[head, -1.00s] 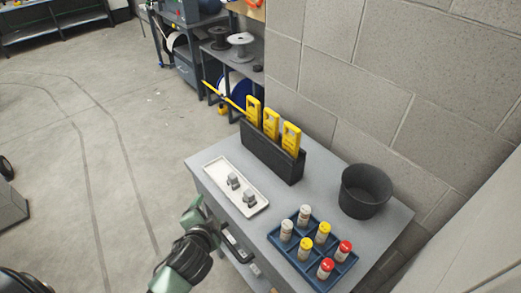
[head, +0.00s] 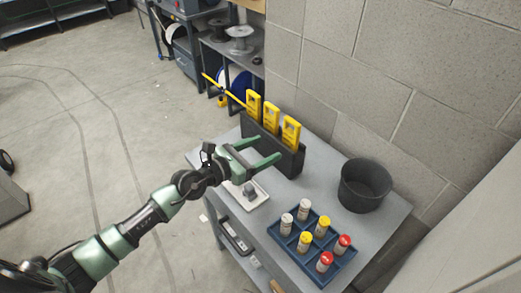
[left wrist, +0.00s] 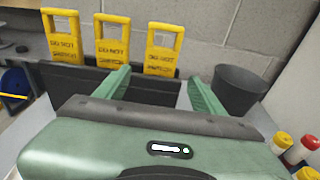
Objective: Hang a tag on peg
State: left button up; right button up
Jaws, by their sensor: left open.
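Three yellow tags stand upright in a black holder (head: 268,150) at the back of the grey table: a left tag (head: 253,104), a middle tag (head: 271,118) and a right tag (head: 291,131). They also show in the left wrist view, with dark printing and a hole near the top. My left gripper (head: 264,150) is open and empty, in front of the holder and below the tag tops. In the left wrist view its fingers (left wrist: 162,88) point at the holder, around the middle and right tags. I cannot make out a peg. My right gripper is not in view.
A white tray (head: 258,199) with grey parts lies partly under my left gripper. A blue crate (head: 340,262) of capped bottles stands at the front right, and a black bucket (head: 364,188) behind it. A block wall (head: 440,90) closes off the back.

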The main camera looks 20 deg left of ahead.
aim_at(289, 137)
pick_arm(q)
jog(key=shift+b+x, duration=1.05)
jog(key=shift+x, duration=4.1)
jog(key=shift+r, duration=0.1)
jog(key=c, duration=1.2)
jog(key=shift+r, duration=0.15)
jog(key=shift+r+p, duration=2.2)
jog(key=shift+p, duration=0.25)
